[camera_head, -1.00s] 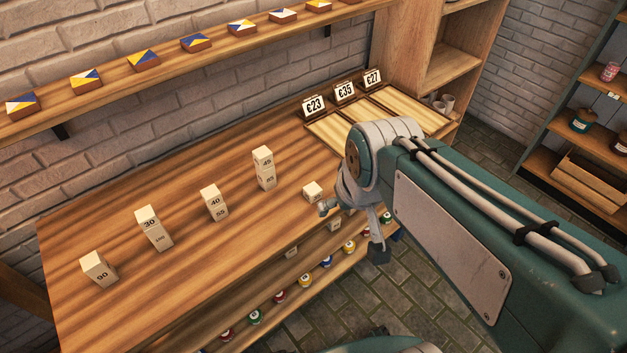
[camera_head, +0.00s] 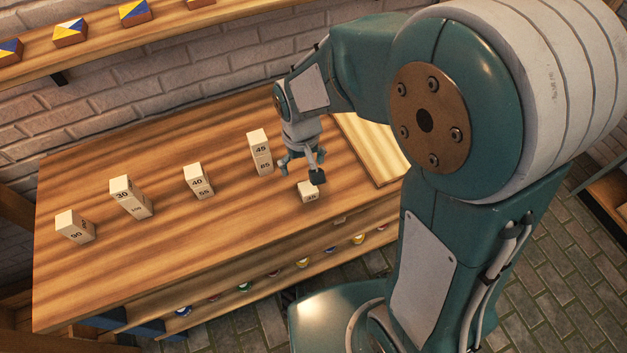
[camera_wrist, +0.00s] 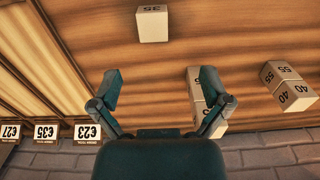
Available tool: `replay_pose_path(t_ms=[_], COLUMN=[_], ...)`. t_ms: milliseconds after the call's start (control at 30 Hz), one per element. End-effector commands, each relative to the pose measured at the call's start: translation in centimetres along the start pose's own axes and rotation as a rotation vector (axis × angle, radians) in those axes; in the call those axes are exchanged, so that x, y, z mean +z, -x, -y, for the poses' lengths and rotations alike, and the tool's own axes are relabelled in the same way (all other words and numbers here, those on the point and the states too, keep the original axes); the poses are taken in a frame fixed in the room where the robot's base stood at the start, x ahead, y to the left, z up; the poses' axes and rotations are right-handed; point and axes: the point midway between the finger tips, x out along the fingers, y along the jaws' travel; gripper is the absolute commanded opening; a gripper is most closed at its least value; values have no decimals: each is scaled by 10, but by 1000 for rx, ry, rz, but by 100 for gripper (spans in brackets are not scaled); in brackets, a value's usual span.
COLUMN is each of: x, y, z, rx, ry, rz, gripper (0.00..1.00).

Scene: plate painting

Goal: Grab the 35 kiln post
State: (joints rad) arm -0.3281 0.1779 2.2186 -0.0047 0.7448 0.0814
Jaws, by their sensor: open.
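The 35 kiln post (camera_head: 309,192) is a short cream block standing alone near the front edge of the wooden table (camera_head: 215,243). In the wrist view the 35 post (camera_wrist: 152,25) shows at the top centre, its number upside down, with table surface between it and the fingers. My gripper (camera_head: 302,166) is open and empty, above the table just behind the 35 post. In the wrist view my gripper (camera_wrist: 158,88) has its two fingers spread apart, with nothing between them.
A 45 block on a 65 block (camera_head: 260,153) stands close to my gripper's left. A 40-on-55 stack (camera_head: 198,182), a 30-topped stack (camera_head: 131,197) and a 90 block (camera_head: 75,226) stand further left. Price signs (camera_wrist: 46,132) show in the wrist view.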

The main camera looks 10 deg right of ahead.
Motion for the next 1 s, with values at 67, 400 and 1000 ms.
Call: replay_pose_path(t_ms=[67,400,1000], x=[1,1,1], y=[-10,-54,-106], z=[-1,-5,-12], rx=[0,-4,-3], ry=[-1,-2,-1], rz=[7,2,0], gripper=[97,97,97])
